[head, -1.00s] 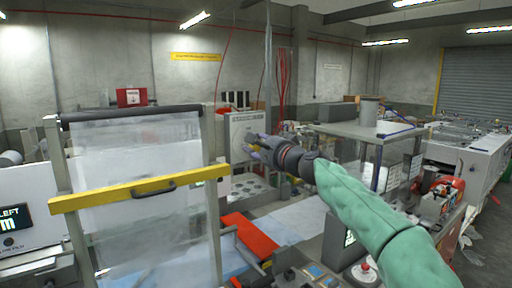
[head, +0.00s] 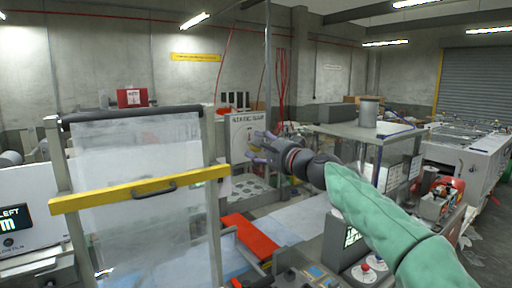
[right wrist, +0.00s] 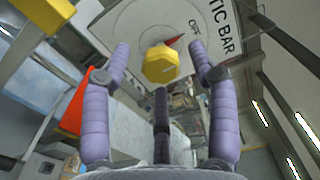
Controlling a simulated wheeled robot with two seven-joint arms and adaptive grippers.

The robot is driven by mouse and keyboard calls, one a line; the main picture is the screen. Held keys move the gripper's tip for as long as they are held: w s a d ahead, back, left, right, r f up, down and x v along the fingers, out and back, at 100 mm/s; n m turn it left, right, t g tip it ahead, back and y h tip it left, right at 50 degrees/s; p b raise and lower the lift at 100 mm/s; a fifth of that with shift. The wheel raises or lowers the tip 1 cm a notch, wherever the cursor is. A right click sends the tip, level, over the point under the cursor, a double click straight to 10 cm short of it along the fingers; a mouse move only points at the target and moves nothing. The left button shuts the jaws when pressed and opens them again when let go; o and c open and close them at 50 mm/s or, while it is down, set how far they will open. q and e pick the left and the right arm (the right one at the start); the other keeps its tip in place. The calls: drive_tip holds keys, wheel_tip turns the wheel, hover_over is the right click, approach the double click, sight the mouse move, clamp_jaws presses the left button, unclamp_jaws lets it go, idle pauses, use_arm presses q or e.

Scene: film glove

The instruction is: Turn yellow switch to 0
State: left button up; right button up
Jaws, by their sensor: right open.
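The yellow switch (right wrist: 161,64) is a faceted knob with a red pointer (right wrist: 173,42) on a round plate of the white "STATIC BAR" panel (right wrist: 145,18). The pointer is angled to the upper right, toward the "OFF" lettering (right wrist: 194,30). My right gripper (right wrist: 160,66) is open, its purple fingers spread around the knob in the picture; no contact is visible. In the head view my right gripper (head: 257,149) is in front of the panel (head: 241,127), and the knob cannot be made out. My left gripper is not in view.
A film frame with a yellow bar (head: 140,190) stands left of the panel. A red plate (head: 249,233) lies below the gripper.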

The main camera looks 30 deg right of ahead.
drive_tip(key=s, duration=0.9)
drive_tip(key=shift+s+d, duration=0.15)
drive_tip(key=shift+d, duration=0.2)
